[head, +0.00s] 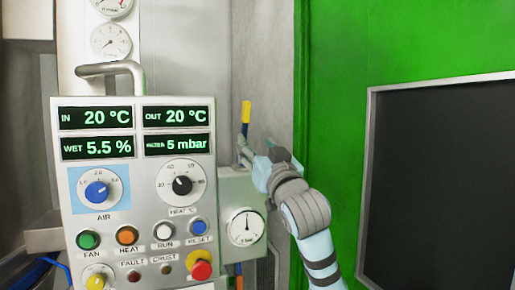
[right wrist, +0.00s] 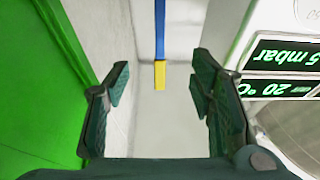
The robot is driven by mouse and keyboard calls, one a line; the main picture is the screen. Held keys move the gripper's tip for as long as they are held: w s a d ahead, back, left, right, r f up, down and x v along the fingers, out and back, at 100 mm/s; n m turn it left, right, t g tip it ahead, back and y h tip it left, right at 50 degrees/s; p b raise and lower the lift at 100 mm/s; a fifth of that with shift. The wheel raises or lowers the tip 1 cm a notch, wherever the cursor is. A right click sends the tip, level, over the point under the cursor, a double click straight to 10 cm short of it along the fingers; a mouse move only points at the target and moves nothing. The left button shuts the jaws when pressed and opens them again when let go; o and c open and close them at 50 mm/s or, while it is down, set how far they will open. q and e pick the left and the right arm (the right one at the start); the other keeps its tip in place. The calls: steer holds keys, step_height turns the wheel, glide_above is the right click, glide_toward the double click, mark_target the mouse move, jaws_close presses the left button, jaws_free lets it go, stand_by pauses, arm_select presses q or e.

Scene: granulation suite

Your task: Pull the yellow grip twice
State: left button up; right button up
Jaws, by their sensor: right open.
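The yellow grip (head: 246,112) is a short yellow piece at the upper end of a narrow blue strip or rod (head: 245,130), in the recess right of the control panel. My right gripper (head: 256,149) is just below and to the right of it in the head view, partly in front of the lower blue part. In the right wrist view, which is upside down, the yellow grip (right wrist: 159,75) shows between the two open fingers (right wrist: 160,84), farther off and apart from them. My right gripper is open and empty. My left gripper is not in view.
The control panel (head: 133,192) with displays, knobs and buttons stands left of the recess. A small gauge box (head: 246,228) is below my right gripper. A green wall (head: 335,60) with a dark framed panel (head: 440,180) is to the right. A metal handle (head: 108,69) tops the control panel.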

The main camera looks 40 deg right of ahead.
stand_by(0.3)
steer(key=b+v, duration=0.4)
steer(key=v, duration=0.5)
